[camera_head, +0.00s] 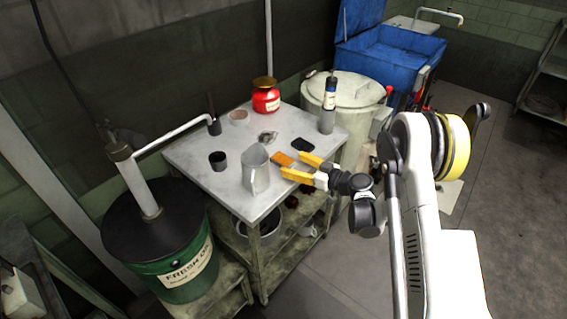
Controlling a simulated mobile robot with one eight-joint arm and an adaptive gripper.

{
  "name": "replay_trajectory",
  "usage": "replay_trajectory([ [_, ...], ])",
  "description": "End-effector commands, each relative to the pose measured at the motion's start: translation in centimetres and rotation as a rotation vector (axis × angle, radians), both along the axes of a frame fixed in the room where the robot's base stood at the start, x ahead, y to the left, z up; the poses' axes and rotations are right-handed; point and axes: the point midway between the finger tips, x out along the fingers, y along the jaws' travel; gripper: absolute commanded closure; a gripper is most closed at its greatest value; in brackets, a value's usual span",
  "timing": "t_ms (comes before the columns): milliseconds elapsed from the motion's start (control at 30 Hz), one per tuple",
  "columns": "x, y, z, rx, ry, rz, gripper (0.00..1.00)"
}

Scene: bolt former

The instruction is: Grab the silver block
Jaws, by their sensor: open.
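A small silver-grey metal piece (267,136) lies near the middle of the grey metal table (200,155); it looks like the silver block, but it is too small to make out its shape. My gripper (292,164) reaches in over the table's right edge with its yellow fingers apart and empty. Its fingertips point left, nearer the camera than the silver piece and apart from it. A black flat object (302,145) lies just beyond the fingers.
A grey bottle (327,112), a red jar (266,98) and a shallow round dish (238,117) stand further back. A green drum (175,262) stands left of the table.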

Motion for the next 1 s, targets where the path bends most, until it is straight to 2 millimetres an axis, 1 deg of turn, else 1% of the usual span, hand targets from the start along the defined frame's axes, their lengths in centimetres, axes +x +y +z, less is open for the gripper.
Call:
replay_trajectory([
  [167,1.5,2.5,-0.6,0.001,0.0,0.003,0.29],
  [300,2.5,3.7,-0.7,0.001,0.0,0.001,0.29],
  [567,2.8,3.9,-0.5,0.001,-0.001,-0.001,0.29],
  [667,2.8,3.9,-0.5,0.001,-0.001,-0.001,0.55],
  [700,2.8,3.9,-0.5,0.001,-0.001,-0.001,0.68],
  [767,2.8,3.9,-0.5,0.001,-0.001,-0.001,0.86],
  [800,2.8,3.9,-0.5,0.001,-0.001,-0.001,0.98],
  [1000,2.8,3.9,-0.5,0.002,-0.001,-0.001,0.98],
])
